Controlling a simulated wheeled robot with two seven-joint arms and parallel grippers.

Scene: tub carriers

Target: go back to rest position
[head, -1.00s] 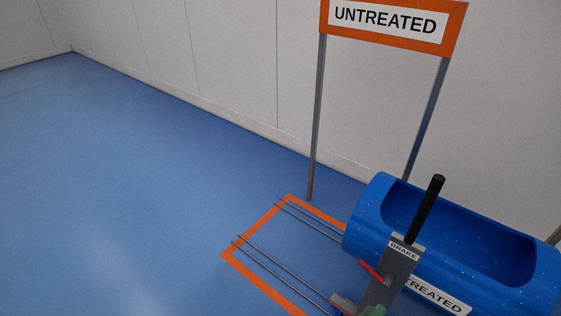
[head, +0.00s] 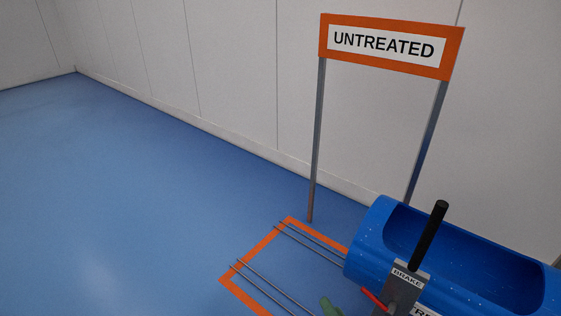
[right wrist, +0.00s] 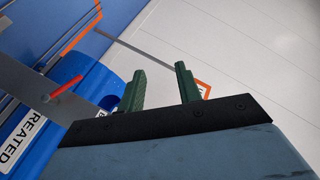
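My right gripper (head: 328,306) barely shows at the bottom edge of the head view, as a green fingertip left of the brake. In the right wrist view its two green fingers (right wrist: 162,86) stand apart with nothing held between them. The blue tub (head: 372,245) lies at the lower right; it also shows in the right wrist view (right wrist: 92,82). The grey brake plate (head: 402,287), labelled BRAKE, stands in front of the tub, with a black-gripped lever (head: 428,236) tilted slightly right and a small red lever (head: 373,298). My left gripper is out of view.
An UNTREATED sign (head: 390,47) on two grey posts stands behind the tub, near the pale wall (head: 235,70). An orange floor outline (head: 262,245) with thin rails lies left of the tub. The blue floor (head: 120,200) on the left is clear.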

